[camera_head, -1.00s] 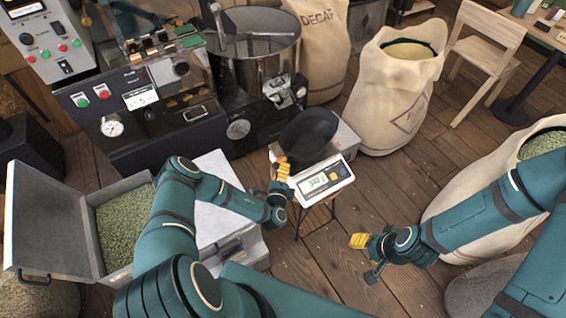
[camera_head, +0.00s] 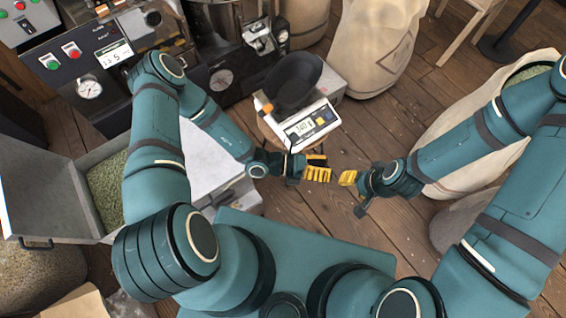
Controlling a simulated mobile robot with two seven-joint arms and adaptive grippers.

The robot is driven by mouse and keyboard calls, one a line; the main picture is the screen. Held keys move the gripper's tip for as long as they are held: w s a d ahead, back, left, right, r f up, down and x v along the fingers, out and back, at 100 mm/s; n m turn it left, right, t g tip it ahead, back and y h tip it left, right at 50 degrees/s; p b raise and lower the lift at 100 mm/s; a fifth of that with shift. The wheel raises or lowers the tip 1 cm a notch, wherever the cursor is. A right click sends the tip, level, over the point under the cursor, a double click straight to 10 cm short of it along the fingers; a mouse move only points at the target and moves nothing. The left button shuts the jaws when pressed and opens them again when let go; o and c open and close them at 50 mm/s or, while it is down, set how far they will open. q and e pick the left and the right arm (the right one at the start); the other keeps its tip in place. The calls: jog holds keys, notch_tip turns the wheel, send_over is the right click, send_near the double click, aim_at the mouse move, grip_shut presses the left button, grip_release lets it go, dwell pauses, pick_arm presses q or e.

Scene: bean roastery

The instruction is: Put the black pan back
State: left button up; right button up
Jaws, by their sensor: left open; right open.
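The black pan (camera_head: 293,84) sits tilted on the weighing scale (camera_head: 311,128), its dark scoop shape covering much of the scale's top. A small orange part (camera_head: 267,108) shows at the pan's near left side. My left gripper (camera_head: 318,169) is open and empty, with yellow fingertips, in front of the scale and below its display. My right gripper (camera_head: 347,178) is open and empty just to the right of the left one, its yellow fingers facing it. Neither gripper appears to touch the pan.
The roaster with its control panel (camera_head: 88,62) stands at the back left. A metal bin (camera_head: 60,196) with green beans is at the left. Burlap sacks (camera_head: 371,45) stand behind the scale and at the right. Wooden floor (camera_head: 400,104) is clear right of the scale.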

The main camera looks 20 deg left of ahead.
pick_arm(q)
jog(key=s+a+f+m+g+y, duration=0.2)
jog(key=s+a+m+g+y, duration=0.5)
jog(key=s+m, duration=0.65)
jog(key=w+a+r+m+t+y, duration=0.4)
jog(key=w+m, duration=0.5)
jog(key=m, duration=0.4)
jog(key=shift+w+r+t+y, duration=0.2)
jog(key=shift+r+t+y, duration=0.2)
jog(key=shift+y, duration=0.1)
jog(key=shift+a, duration=0.15)
jog(key=shift+c, duration=0.5)
